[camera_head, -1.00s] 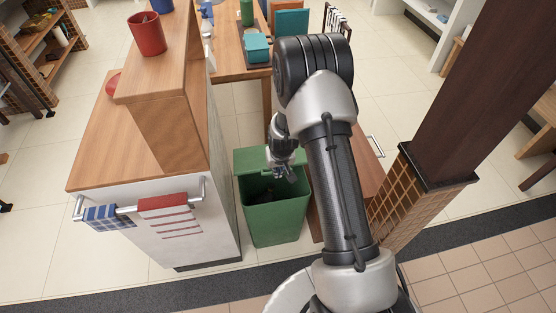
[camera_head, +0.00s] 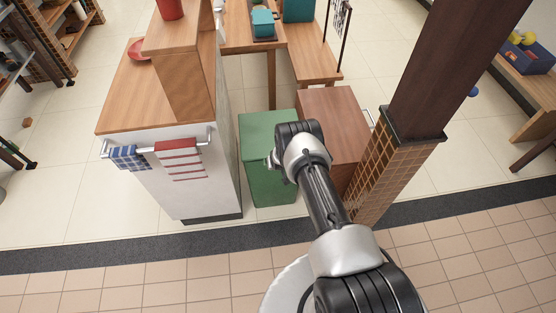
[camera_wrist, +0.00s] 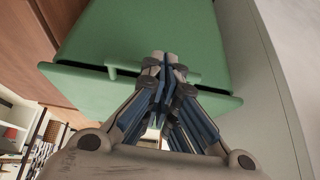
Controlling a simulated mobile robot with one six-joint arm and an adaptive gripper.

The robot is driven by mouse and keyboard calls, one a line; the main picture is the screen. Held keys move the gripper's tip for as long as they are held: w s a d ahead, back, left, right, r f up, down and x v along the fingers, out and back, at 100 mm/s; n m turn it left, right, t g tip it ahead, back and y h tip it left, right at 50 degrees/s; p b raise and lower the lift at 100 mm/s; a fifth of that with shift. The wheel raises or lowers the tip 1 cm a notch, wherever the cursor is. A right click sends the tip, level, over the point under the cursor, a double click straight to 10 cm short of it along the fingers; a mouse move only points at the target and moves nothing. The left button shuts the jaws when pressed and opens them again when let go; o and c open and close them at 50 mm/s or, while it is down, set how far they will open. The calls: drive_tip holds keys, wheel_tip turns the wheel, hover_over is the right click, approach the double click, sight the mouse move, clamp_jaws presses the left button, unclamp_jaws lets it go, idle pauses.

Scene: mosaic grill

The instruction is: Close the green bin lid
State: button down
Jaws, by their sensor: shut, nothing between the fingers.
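The green bin (camera_head: 270,188) stands on the floor between the white-sided counter and a wooden cabinet. Its green lid (camera_head: 262,132) lies down over the opening, and the inside is hidden. In the wrist view the lid's edge (camera_wrist: 85,82) runs across the bin's body (camera_wrist: 150,30), with a narrow dark line between them. I cannot tell if the lid is fully seated. My gripper (camera_wrist: 165,60) is shut and empty, with its fingertips over the bin's front near the lid's edge. Whether they touch is unclear. In the head view my arm mostly hides the gripper.
The counter (camera_head: 205,165) stands close on the bin's left, with towels (camera_head: 180,158) on its rail. The wooden cabinet (camera_head: 335,118) and a tiled pillar (camera_head: 385,170) are close on its right. The tiled floor (camera_head: 180,260) in front is clear.

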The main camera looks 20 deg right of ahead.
drive_tip(key=shift+s+d+f+t+h+p, duration=0.15)
drive_tip(key=shift+s+f+t+p, duration=0.1)
drive_tip(key=shift+f, duration=0.2)
drive_tip(key=shift+s+d+f+t+h+p, duration=0.15)
drive_tip(key=shift+f+t+p, duration=0.1)
drive_tip(key=shift+f, duration=0.2)
